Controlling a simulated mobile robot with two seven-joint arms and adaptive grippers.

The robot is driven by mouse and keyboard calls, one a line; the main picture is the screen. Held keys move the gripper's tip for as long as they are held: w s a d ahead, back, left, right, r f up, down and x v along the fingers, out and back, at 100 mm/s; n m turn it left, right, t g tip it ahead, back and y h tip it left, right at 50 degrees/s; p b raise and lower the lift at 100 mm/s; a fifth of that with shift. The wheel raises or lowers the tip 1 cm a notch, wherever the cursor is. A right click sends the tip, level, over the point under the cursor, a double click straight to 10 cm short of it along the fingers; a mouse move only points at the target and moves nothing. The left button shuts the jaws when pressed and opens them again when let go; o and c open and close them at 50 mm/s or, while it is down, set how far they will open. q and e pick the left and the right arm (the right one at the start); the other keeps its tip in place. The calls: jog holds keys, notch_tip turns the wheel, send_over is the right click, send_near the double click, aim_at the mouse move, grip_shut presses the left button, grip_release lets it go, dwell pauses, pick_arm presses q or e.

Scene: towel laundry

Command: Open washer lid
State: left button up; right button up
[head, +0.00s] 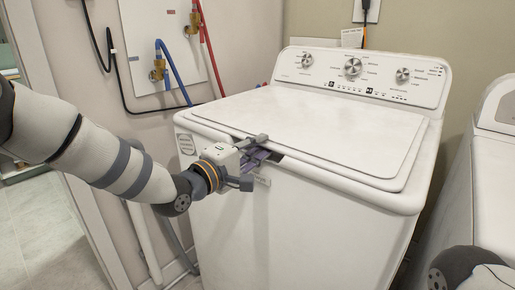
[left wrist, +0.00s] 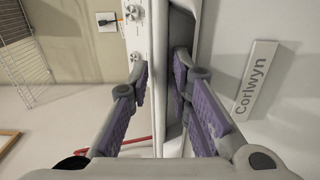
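The white washer (head: 230,225) stands in the middle of the head view. Its lid (head: 320,125) lies down flat on top, and I see no clear gap from raising. My left gripper (head: 258,160) is at the lid's front edge, near the left corner. Its fingers are apart, one above the lid edge and one lower, by the front. In the left wrist view the purple-padded fingers (left wrist: 160,95) stand on either side of the white lid edge, with a dark recess beside the right finger. Whether the pads touch the lid is unclear. My right gripper is out of view.
A control panel (head: 360,72) with knobs rises behind the lid. A second white machine (head: 490,170) stands close on the right. Hoses and taps (head: 160,70) are on the wall at left. A "Corlwyn" label (left wrist: 254,80) is on the washer front.

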pick_arm(q)
jog(key=shift+c, duration=0.5)
grip_shut()
jog(key=w+d+r, duration=0.1)
jog(key=w+r, duration=0.1)
jog(key=r, duration=0.7)
jog(key=w+d+r, duration=0.2)
jog(key=w+r, duration=0.1)
jog(key=r, duration=0.7)
jog(key=w+d+r, duration=0.2)
jog(key=r, duration=0.7)
jog(key=shift+w+d+r+p, duration=0.15)
jog(key=shift+w+p, duration=0.05)
jog(key=shift+p, duration=0.25)
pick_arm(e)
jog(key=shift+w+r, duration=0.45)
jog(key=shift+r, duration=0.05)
